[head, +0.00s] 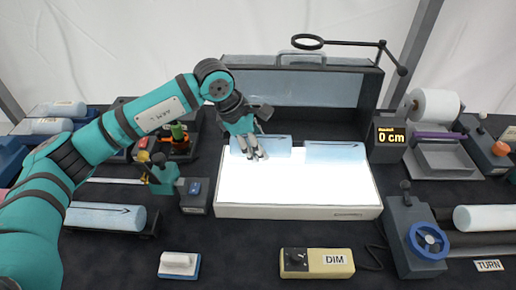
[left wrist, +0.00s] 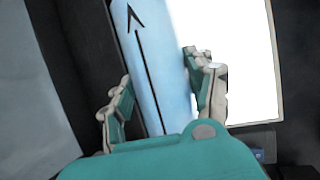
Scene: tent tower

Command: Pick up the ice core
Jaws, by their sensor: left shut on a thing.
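A pale blue ice core (head: 276,147) with a black arrow along it lies at the back left of the lit white light table (head: 295,190). My left gripper (head: 257,155) is over the left part of this core. In the left wrist view, my left gripper's fingers (left wrist: 163,98) are on either side of the ice core (left wrist: 150,65), shut on it. Whether the core is clear of the light table cannot be told. A second ice core (head: 335,151) lies to the right on the same table. My right gripper is not in view.
Another core (head: 105,217) rests on a holder at the left, and a white core (head: 480,217) lies at the right by a blue handwheel (head: 429,239). A yellow DIM box (head: 317,262) stands in front. A magnifier ring (head: 307,42) hangs behind. A display (head: 390,137) reads 0 cm.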

